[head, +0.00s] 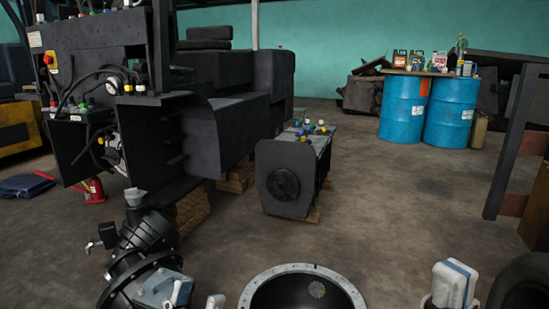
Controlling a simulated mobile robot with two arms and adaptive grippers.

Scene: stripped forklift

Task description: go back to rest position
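My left gripper (135,198) is in the lower left of the head view, at the end of a black wrist that points up and away. Its grey tip shows as one small block. I cannot see a gap between fingers, and no object shows in it. The tip appears in front of the dark forklift body (170,135); I cannot tell how far apart they are. A pale, blue-edged part of my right arm shows at the lower right edge. My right gripper itself does not show clearly.
A dark box-like part (285,180) with colourful small items on top stands mid-floor on wood. Two blue drums (403,108) carry a board with cans and bottles at the back right. A red jack (94,190) stands left. A dark upright frame (510,150) is at right. Middle-right floor is clear.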

